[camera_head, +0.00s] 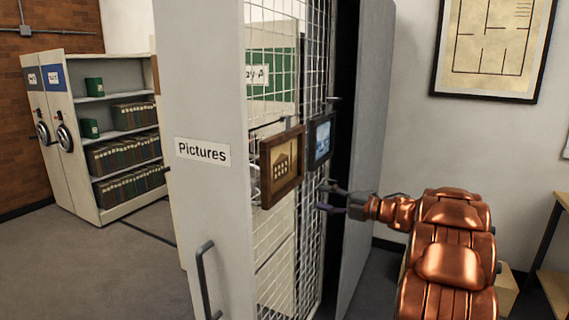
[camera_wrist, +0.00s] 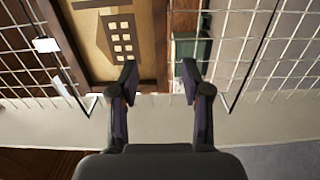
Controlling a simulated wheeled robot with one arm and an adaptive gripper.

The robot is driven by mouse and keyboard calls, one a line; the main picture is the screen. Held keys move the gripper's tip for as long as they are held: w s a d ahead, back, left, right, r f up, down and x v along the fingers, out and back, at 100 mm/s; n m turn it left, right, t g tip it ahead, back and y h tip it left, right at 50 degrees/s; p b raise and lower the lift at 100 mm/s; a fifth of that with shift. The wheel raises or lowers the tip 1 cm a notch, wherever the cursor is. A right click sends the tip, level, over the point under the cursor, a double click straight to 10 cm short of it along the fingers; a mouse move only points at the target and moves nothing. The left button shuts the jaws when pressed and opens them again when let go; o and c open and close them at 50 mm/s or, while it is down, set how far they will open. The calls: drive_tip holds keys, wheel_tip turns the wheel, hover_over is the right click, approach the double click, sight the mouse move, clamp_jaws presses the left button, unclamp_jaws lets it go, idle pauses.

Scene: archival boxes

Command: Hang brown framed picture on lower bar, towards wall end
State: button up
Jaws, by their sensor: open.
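The brown framed picture (camera_head: 282,166), with a tan building image, is upright against the wire mesh panel in the head view. A thin dark bar shows at its upper left; how the frame is attached is hidden. In the wrist view the brown framed picture (camera_wrist: 104,40) fills the upper left, its frame edge close beyond my fingertips. My gripper (camera_head: 324,198) is open and empty, right of the brown picture and below a dark framed blue picture. It also shows open in the wrist view (camera_wrist: 159,82). I cannot make out the lower bar clearly.
The dark framed blue picture (camera_head: 320,140) is close right of the brown one. The mesh panel (camera_head: 279,225) stands between a cabinet end labelled Pictures (camera_head: 202,110) and a grey panel (camera_head: 365,130). Open floor (camera_head: 90,260) lies left; a wooden stand (camera_head: 553,250) is right.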

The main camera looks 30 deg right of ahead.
sight(288, 190)
drive_tip(key=shift+p+x, duration=1.4)
drive_tip(key=shift+x, duration=2.25)
drive_tip(key=shift+p+x, duration=0.5)
drive_tip(key=shift+x, duration=1.05)
drive_tip(key=shift+a+f, duration=0.1)
drive_tip(key=shift+a, duration=0.1)
drive_tip(key=shift+c, duration=0.4)
clamp_jaws()
